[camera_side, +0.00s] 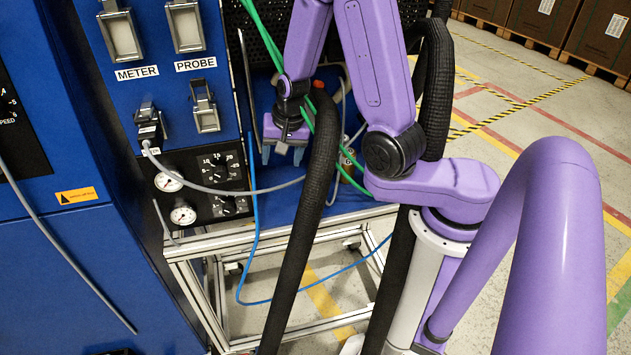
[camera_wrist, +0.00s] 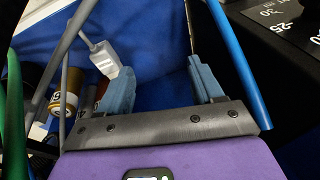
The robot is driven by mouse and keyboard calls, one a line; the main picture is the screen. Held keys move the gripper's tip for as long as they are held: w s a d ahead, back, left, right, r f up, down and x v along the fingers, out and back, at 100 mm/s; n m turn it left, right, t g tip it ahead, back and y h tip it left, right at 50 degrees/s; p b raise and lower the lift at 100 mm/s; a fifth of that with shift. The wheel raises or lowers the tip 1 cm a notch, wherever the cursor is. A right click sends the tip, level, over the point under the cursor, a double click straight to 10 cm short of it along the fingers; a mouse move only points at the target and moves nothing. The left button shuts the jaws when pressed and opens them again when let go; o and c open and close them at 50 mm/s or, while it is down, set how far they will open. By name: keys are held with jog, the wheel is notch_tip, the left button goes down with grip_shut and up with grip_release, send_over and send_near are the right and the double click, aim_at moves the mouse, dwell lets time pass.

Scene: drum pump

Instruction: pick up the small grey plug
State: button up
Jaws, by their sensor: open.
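The small light-grey plug (camera_wrist: 105,58) shows in the wrist view on the end of a thin cable, over the blue surface. It is near the tip of my gripper's left finger, outside the gap between the fingers; whether it touches that finger I cannot tell. My gripper (camera_wrist: 160,72) is open, with two blue-grey fingers and only blue surface seen between them. In the side view my gripper (camera_side: 283,155) points down over the blue bench top, beside the thick black hose. I cannot make out the plug in the side view.
A thick black hose (camera_side: 312,215) passes close to my gripper. Green hoses (camera_side: 325,135), a blue hose (camera_wrist: 238,62) and grey cables run around it. A yellow cylinder (camera_wrist: 68,98) stands at left in the wrist view. The blue panel (camera_side: 165,75) with METER and PROBE holders is to the left.

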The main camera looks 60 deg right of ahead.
aim_at(317, 178)
jog(key=s+d+f+n+h, duration=0.25)
jog(key=s+d+f, duration=0.2)
jog(key=s, duration=0.25)
jog(key=shift+m, duration=0.45)
jog(key=shift+d+x, duration=0.15)
jog(key=shift+x, duration=1.05)
jog(key=shift+d+x, duration=0.2)
jog(key=shift+x, duration=1.05)
jog(key=shift+d+x, duration=0.15)
jog(key=shift+x, duration=1.05)
jog(key=shift+w+r, duration=0.2)
jog(key=c, duration=1.2)
